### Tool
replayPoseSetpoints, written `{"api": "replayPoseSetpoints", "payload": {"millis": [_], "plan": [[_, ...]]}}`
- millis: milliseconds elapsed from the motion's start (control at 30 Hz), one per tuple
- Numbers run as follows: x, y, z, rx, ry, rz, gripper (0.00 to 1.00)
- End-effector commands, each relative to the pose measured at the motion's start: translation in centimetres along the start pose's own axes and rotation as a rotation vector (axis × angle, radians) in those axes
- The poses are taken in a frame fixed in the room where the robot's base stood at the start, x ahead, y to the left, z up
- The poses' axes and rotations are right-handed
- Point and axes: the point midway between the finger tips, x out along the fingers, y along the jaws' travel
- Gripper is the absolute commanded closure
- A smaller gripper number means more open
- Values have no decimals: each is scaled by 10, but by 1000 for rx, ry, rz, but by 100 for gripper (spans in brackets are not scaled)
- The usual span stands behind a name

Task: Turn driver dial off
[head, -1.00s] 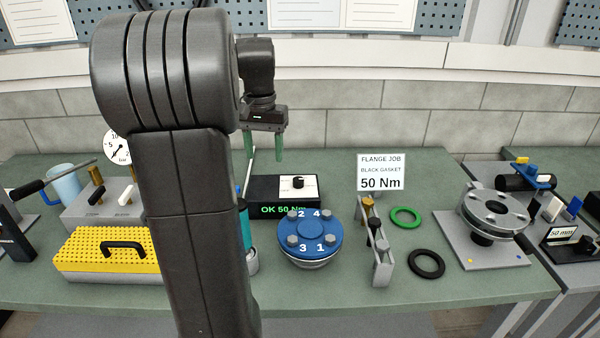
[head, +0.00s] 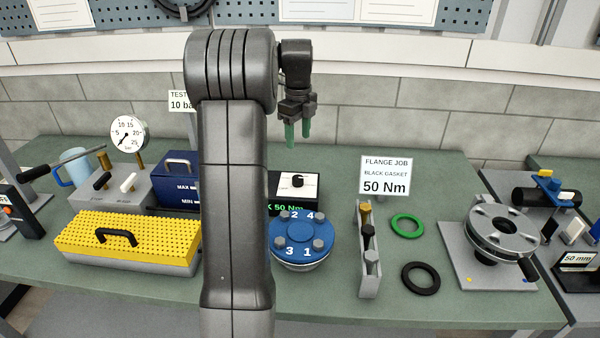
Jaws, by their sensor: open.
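The driver dial (head: 297,181) is a black knob on a white plate, on top of a black driver box (head: 313,206) behind the blue flange. The box's green display reads "50 Nm" at its visible end; its left part is hidden behind my arm. My gripper (head: 297,134) has green fingertips pointing down. It is open and empty, above and apart from the dial, near the back wall in the picture. I cannot tell the knob's exact setting.
A blue flange (head: 305,233) with numbered bolts stands in front of the box. A sign (head: 387,176), a socket rack (head: 368,260), a green ring (head: 407,224) and a black ring (head: 421,279) lie to the right. A blue tank (head: 174,178) stands left.

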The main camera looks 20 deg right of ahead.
Motion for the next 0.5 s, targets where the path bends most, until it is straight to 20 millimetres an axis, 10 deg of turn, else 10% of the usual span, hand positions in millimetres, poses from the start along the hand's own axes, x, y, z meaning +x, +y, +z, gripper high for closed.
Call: {"api": "replayPoseSetpoints", "payload": {"millis": [500], "plan": [[74,-1,0,35,3,4,46]]}}
